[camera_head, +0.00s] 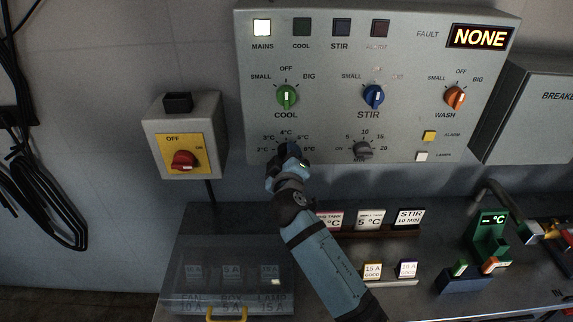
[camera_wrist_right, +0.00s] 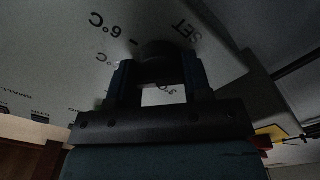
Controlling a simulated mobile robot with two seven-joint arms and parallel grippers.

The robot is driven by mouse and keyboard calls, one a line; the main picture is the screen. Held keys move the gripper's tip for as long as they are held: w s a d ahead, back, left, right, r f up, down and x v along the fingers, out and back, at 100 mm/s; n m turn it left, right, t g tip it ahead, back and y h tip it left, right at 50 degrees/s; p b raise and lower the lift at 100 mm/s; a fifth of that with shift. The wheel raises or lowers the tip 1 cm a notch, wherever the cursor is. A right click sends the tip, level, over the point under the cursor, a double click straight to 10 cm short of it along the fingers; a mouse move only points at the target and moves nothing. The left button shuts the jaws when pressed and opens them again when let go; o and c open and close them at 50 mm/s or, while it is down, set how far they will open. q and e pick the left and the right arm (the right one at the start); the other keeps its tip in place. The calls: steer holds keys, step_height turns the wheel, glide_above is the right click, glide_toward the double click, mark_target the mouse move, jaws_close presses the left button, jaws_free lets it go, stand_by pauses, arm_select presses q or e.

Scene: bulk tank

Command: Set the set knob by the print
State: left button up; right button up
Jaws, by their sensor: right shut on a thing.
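The set knob (camera_wrist_right: 157,50) is a dark round knob on the grey panel. In the wrist view it sits between my fingertips, with "SET", "6°C" and part of "3°C" printed around it. My right gripper (camera_head: 291,150) is shut on it in the head view, and it hides the knob's pointer. The scale around it shows 2, 3, 4 and 5°C marks. Printed cards stand on a rack below: a small tank card (camera_head: 370,219) reading 5 °C, a stir card (camera_head: 409,218) reading 10 MIN, and a red-lettered tank card (camera_head: 329,220) partly covered by my arm. My left gripper is out of view.
The panel also bears a green cool knob (camera_head: 286,96), a blue stir knob (camera_head: 373,96), an orange wash knob (camera_head: 455,97) and a grey minutes knob (camera_head: 363,150). The mains lamp (camera_head: 262,27) is lit. The fault display (camera_head: 480,37) reads NONE. A red switch (camera_head: 184,160) is left.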

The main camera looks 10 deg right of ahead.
steer(key=shift+m, duration=0.4)
steer(key=o, duration=0.9)
steer(key=shift+s, duration=0.1)
